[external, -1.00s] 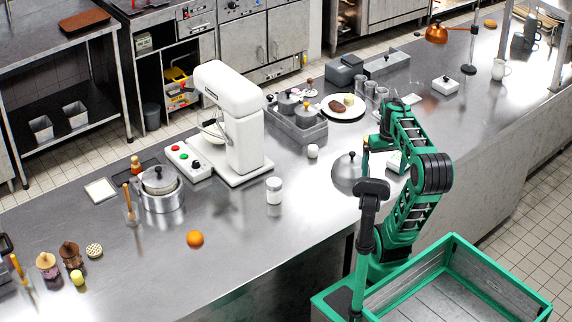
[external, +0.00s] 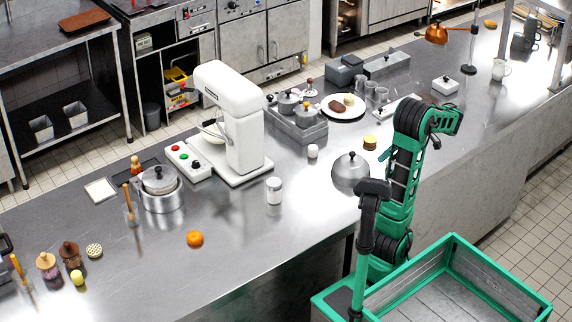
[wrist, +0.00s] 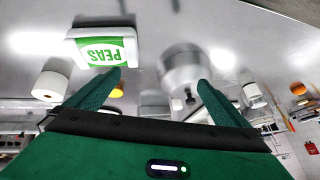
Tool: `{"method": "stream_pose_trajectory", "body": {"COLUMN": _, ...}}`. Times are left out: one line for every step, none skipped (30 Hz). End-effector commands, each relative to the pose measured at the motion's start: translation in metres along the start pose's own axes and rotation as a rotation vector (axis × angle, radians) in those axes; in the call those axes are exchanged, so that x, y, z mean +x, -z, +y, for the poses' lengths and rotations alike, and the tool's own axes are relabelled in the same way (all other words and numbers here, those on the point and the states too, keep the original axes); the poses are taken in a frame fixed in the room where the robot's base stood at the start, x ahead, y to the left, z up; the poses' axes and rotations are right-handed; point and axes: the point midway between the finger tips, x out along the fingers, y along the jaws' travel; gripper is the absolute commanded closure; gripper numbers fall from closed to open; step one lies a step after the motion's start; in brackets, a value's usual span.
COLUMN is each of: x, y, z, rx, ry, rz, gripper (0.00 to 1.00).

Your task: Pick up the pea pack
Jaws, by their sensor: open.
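The pea pack (wrist: 105,48) is a white and green pack printed "PEAS". It lies at the upper left of the wrist view, beyond the tip of my left finger and apart from it. In the external view I cannot make out the pea pack; my arm covers part of the counter there. The fingers are not clear in that view either.
A steel dome lid with a black knob (external: 350,172) stands near my arm; it also shows in the wrist view (wrist: 182,66). A yellow item (external: 370,141) and a white jar (external: 313,151) are close by. The stand mixer (external: 238,130) is further left.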

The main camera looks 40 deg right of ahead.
Motion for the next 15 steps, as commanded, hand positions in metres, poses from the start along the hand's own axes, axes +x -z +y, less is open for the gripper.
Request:
{"method": "stream_pose_trajectory", "body": {"x": -0.005, "y": -0.003, "z": 0.013, "rx": -0.005, "ry": 0.005, "rz": 0.049, "gripper": 0.0}}
{"method": "stream_pose_trajectory", "body": {"x": -0.007, "y": -0.003, "z": 0.018, "rx": -0.015, "ry": 0.007, "rz": 0.08, "gripper": 0.0}}
{"method": "stream_pose_trajectory", "body": {"x": -0.012, "y": -0.004, "z": 0.025, "rx": -0.029, "ry": 0.01, "rz": 0.122, "gripper": 0.0}}
{"method": "stream_pose_trajectory", "body": {"x": -0.015, "y": -0.004, "z": 0.029, "rx": -0.039, "ry": 0.011, "rz": 0.155, "gripper": 0.0}}
{"method": "stream_pose_trajectory", "body": {"x": -0.019, "y": -0.005, "z": 0.034, "rx": -0.05, "ry": 0.011, "rz": 0.187, "gripper": 0.0}}
{"method": "stream_pose_trajectory", "body": {"x": -0.025, "y": -0.005, "z": 0.041, "rx": -0.062, "ry": 0.008, "rz": 0.229, "gripper": 0.0}}
{"method": "stream_pose_trajectory", "body": {"x": -0.029, "y": -0.006, "z": 0.045, "rx": -0.072, "ry": 0.006, "rz": 0.259, "gripper": 0.0}}
{"method": "stream_pose_trajectory", "body": {"x": -0.034, "y": -0.006, "z": 0.048, "rx": -0.08, "ry": 0.003, "rz": 0.287, "gripper": 0.0}}
{"method": "stream_pose_trajectory", "body": {"x": -0.038, "y": -0.007, "z": 0.052, "rx": -0.091, "ry": 0.0, "rz": 0.319, "gripper": 0.0}}
{"method": "stream_pose_trajectory", "body": {"x": -0.043, "y": -0.007, "z": 0.055, "rx": -0.098, "ry": -0.004, "rz": 0.342, "gripper": 0.0}}
{"method": "stream_pose_trajectory", "body": {"x": -0.046, "y": -0.008, "z": 0.058, "rx": -0.103, "ry": -0.008, "rz": 0.362, "gripper": 0.0}}
{"method": "stream_pose_trajectory", "body": {"x": -0.05, "y": -0.009, "z": 0.06, "rx": -0.111, "ry": -0.011, "rz": 0.387, "gripper": 0.0}}
{"method": "stream_pose_trajectory", "body": {"x": -0.054, "y": -0.01, "z": 0.062, "rx": -0.116, "ry": -0.016, "rz": 0.406, "gripper": 0.0}}
{"method": "stream_pose_trajectory", "body": {"x": -0.057, "y": -0.01, "z": 0.064, "rx": -0.121, "ry": -0.02, "rz": 0.423, "gripper": 0.0}}
{"method": "stream_pose_trajectory", "body": {"x": -0.061, "y": -0.012, "z": 0.067, "rx": -0.126, "ry": -0.024, "rz": 0.444, "gripper": 0.0}}
